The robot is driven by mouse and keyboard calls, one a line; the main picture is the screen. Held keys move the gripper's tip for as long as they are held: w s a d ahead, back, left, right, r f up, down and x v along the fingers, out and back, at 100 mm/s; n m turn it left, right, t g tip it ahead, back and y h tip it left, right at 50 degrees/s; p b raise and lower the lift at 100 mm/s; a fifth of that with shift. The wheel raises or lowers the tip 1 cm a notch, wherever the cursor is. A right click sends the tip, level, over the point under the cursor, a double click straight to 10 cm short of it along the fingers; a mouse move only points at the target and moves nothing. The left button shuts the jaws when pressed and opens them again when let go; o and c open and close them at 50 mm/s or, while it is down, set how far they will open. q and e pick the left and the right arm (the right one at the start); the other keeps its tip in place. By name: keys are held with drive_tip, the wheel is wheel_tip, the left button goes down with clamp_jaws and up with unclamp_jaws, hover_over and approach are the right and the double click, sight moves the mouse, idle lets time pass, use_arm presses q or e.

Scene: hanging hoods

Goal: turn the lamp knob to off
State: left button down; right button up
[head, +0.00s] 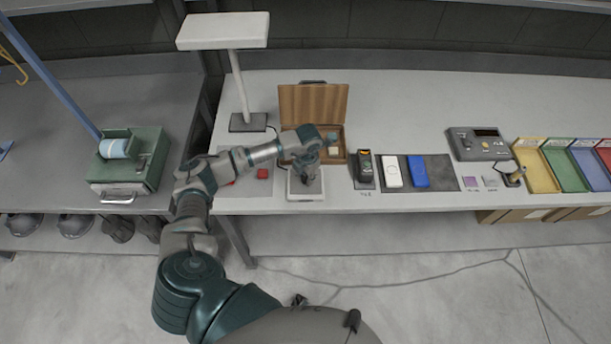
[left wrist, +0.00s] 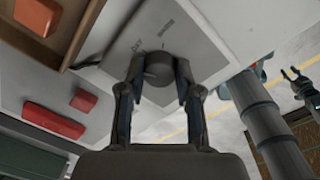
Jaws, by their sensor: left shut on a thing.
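A lamp with a flat white head (head: 222,31) stands on a dark base at the back left of the bench. A pale control box (head: 305,192) sits near the front edge under my left gripper (head: 306,172). In the left wrist view, the dark round knob (left wrist: 158,66) stands on the box's pale face (left wrist: 205,45). My left gripper (left wrist: 156,85) is shut on the knob, a finger on each side.
An open wooden case (head: 314,105) stands just behind the box. Red blocks (head: 263,173) lie to its left. A dark handheld device (head: 364,168), a white case (head: 391,171) and a blue case (head: 418,171) lie to its right. Coloured trays (head: 537,170) stand farther right.

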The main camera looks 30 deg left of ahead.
use_arm(q)
drive_tip(key=n, duration=0.5)
drive_tip(key=shift+w+r, duration=0.2)
drive_tip(key=shift+w, duration=0.05)
drive_tip(key=shift+n, duration=0.3)
drive_tip(key=c, duration=1)
unclamp_jaws()
drive_tip(key=shift+o, duration=1.1)
drive_tip(key=shift+f, duration=0.15)
drive_tip(key=shift+a, duration=0.1)
wheel_tip(320, 180, up, 12)
drive_tip(key=shift+d, duration=0.3)
drive_tip(key=shift+w+f, duration=0.1)
drive_tip(key=shift+f, duration=0.05)
